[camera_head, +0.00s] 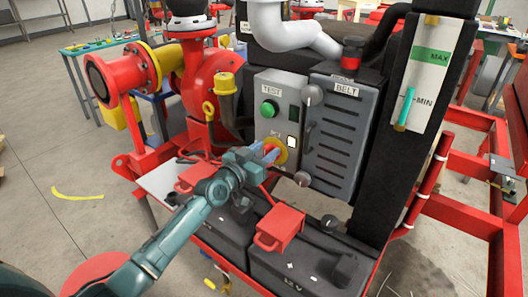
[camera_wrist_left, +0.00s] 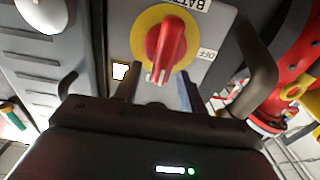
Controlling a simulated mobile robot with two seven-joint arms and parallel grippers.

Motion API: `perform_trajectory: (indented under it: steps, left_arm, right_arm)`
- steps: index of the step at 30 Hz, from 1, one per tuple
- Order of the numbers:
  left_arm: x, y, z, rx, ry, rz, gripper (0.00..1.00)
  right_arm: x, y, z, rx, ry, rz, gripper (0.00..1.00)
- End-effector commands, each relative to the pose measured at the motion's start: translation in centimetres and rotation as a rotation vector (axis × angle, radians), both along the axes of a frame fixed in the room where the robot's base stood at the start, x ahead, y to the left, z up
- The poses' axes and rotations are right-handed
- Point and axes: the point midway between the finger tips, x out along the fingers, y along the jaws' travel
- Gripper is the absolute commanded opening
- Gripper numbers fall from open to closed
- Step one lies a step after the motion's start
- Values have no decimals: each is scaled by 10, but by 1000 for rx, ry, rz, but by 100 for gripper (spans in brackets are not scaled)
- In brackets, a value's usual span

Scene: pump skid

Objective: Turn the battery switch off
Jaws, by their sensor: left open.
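The battery switch is a red rotary knob (camera_wrist_left: 167,45) on a yellow round plate (camera_wrist_left: 139,37) in the left wrist view. Its white mark points down in that view, and the OFF label (camera_wrist_left: 207,54) is to its lower right. In the head view the yellow plate (camera_head: 280,152) is low on the grey control panel (camera_head: 266,122), with the knob partly hidden by my gripper. My left gripper (camera_head: 265,154) is open in front of the switch. In the wrist view its fingertips (camera_wrist_left: 157,76) lie either side of the knob's lower end; contact cannot be told. My right gripper is not in view.
A green TEST button (camera_head: 269,108) is above the switch. The slatted BELT cover (camera_head: 334,135) is to the right. Batteries with red terminal covers (camera_head: 281,228) are below.

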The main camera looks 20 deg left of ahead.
Motion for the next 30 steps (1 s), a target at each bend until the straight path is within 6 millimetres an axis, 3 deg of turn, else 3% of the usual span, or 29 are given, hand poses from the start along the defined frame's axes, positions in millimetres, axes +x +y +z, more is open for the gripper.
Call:
perform_trajectory:
  steps: [7,22,30]
  left_arm:
    - [0,0,0,0,0,0,41]
    - [0,0,0,1,1,0,0]
    - [0,0,-1,-15,6,0,0]
  right_arm:
    - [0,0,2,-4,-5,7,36]
    - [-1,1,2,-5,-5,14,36]
    - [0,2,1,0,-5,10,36]
